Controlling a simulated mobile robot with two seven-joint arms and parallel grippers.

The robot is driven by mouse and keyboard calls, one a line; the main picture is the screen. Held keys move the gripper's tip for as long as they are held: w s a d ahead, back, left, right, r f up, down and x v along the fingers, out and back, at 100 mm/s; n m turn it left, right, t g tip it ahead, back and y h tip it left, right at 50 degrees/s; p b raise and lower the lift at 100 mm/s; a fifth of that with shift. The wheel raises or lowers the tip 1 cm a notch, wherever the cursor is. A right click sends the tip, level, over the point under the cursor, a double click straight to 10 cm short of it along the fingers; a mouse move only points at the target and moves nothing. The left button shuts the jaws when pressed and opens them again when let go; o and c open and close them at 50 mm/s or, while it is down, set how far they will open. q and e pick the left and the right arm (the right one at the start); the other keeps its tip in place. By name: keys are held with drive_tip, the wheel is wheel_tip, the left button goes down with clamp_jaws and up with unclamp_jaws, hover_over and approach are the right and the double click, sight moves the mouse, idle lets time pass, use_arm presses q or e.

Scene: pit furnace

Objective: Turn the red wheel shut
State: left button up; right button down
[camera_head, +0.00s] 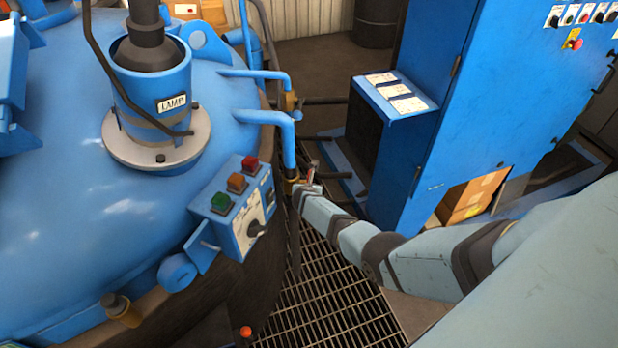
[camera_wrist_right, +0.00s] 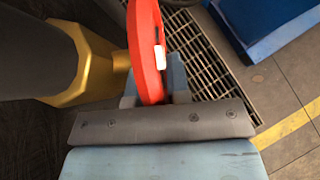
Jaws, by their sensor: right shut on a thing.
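The red wheel (camera_wrist_right: 146,45) shows in the right wrist view as a curved rim seen nearly edge-on, with a small white piece on its right side. My right gripper (camera_wrist_right: 154,88) is shut on this rim, with one finger on each side. In the head view my right gripper (camera_head: 308,183) is beside the pipework at the blue vessel's right side. The wheel's full outline and hub are hidden or out of frame. My left gripper is not in view.
A yellow-brown fitting (camera_wrist_right: 95,65) and a dark round pipe (camera_wrist_right: 35,55) are close left of the wheel. The blue furnace vessel (camera_head: 70,220) carries a button box (camera_head: 236,217) near my arm. A blue cabinet (camera_head: 480,90) stands right. Floor grating (camera_head: 325,300) lies below.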

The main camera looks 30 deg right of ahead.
drive_tip(key=shift+s+r+g+y+p, duration=0.1)
drive_tip(key=shift+r+g+y+p, duration=0.1)
drive_tip(key=shift+g+y+p, duration=0.9)
drive_tip(key=shift+h+p, duration=0.3)
drive_tip(key=c, duration=1.1)
unclamp_jaws()
